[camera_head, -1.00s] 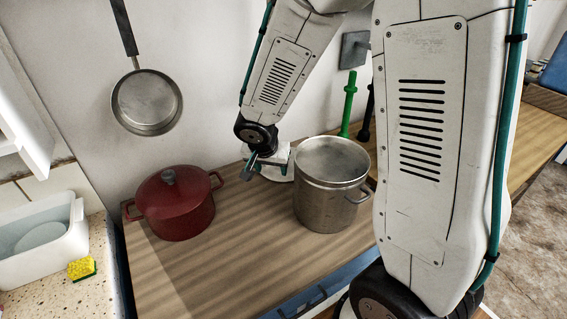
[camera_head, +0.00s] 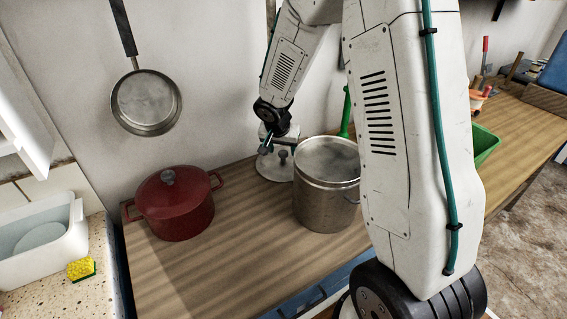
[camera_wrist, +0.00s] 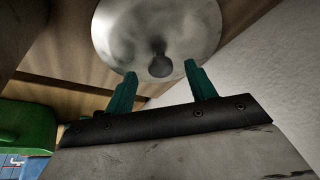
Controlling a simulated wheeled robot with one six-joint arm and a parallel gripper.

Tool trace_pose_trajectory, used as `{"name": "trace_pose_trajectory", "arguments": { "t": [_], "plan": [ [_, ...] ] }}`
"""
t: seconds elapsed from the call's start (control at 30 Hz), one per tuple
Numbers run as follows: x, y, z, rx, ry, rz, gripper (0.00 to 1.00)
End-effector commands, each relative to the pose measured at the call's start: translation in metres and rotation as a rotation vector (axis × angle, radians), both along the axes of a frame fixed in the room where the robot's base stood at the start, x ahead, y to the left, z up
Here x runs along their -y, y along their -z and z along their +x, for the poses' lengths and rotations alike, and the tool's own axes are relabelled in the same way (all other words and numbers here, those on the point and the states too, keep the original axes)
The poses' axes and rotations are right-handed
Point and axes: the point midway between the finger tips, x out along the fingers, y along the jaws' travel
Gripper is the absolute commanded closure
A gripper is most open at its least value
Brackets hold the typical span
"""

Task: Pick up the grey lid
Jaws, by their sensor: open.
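The grey lid (camera_head: 272,168) lies on the wooden counter between the red pot and the steel pot, with its dark knob on top. In the wrist view the lid (camera_wrist: 190,25) is a pale round disc with the knob (camera_wrist: 160,62) near its lower edge. My gripper (camera_wrist: 157,72) has two green fingers, spread apart and empty. The knob shows between the fingertips, slightly beyond them. In the head view my gripper (camera_head: 265,147) is at the lid's back left; whether it touches the lid cannot be told.
A steel pot (camera_head: 325,205) stands just right of the lid, close to my arm. A red lidded pot (camera_head: 180,215) stands left. A green bin (camera_head: 487,143) is further right. A pan (camera_head: 146,103) hangs on the wall. The counter's front left is clear.

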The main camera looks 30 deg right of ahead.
Motion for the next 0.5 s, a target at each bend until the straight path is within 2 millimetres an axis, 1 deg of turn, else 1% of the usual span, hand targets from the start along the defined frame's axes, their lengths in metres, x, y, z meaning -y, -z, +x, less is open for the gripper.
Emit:
{"name": "trace_pose_trajectory", "arguments": {
  "t": [0.03,0.1,0.2,0.47,0.5],
  "plan": [
    [0.002,0.009,0.002,-0.003,0.000,0.001,0.44],
    [0.005,0.018,0.005,-0.001,0.000,0.000,0.44],
    [0.007,0.026,0.008,0.000,0.000,0.001,0.44],
    [0.008,0.028,0.008,0.002,-0.001,0.001,0.44],
    [0.008,0.028,0.008,0.002,-0.001,0.001,0.53]
  ]
}}
